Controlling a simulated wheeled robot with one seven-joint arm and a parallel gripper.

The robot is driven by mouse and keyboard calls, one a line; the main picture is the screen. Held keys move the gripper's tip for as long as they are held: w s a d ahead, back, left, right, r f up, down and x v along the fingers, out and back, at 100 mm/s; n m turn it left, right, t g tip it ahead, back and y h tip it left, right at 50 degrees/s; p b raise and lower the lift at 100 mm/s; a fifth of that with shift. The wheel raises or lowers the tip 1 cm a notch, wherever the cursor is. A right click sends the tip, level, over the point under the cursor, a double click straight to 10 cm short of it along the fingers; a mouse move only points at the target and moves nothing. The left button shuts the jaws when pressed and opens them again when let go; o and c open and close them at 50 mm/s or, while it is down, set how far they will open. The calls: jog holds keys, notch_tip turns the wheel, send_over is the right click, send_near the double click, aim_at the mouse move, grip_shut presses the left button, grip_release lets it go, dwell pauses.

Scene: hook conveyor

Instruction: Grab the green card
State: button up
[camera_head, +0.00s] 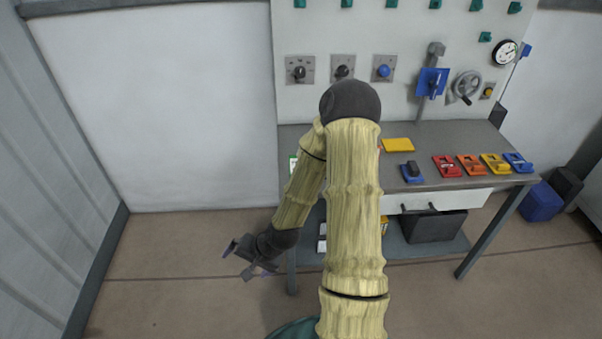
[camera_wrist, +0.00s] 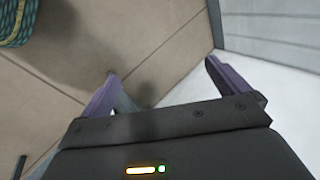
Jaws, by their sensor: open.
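A small white and green piece (camera_head: 293,163) shows at the left end of the workbench top, mostly hidden behind my arm. It may be the green card, but too little of it shows to be sure. My gripper (camera_head: 248,260) hangs over open floor to the left of the workbench, lower than its top and apart from it. No green card shows in the wrist view.
The grey workbench (camera_head: 455,205) bears a yellow card (camera_head: 398,145), a blue device (camera_head: 411,172) and several coloured clamps at its right. Knobs, a blue switch (camera_head: 432,82) and a handwheel (camera_head: 465,86) are on the panel behind. A dark box (camera_head: 432,226) sits below. Floor at left is clear.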

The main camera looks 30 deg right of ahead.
jog(key=w+d+r+m+t, duration=0.1)
jog(key=w+d+m+t, duration=0.3)
jog(key=w+m+t, duration=0.75)
jog(key=s+d+r+m+h, duration=0.1)
jog(key=d+r+m+h, duration=0.1)
jog(key=d+m+h, duration=0.4)
jog(key=s+d+r+m+h+b, duration=0.1)
jog(key=d+m+h, duration=0.5)
jog(key=d+m, duration=0.7)
jog(key=shift+s+d+r+m+h, duration=0.2)
jog(key=shift+s+r+m+h, duration=0.2)
jog(key=shift+s+r+m, duration=0.5)
jog(key=shift+w, duration=0.15)
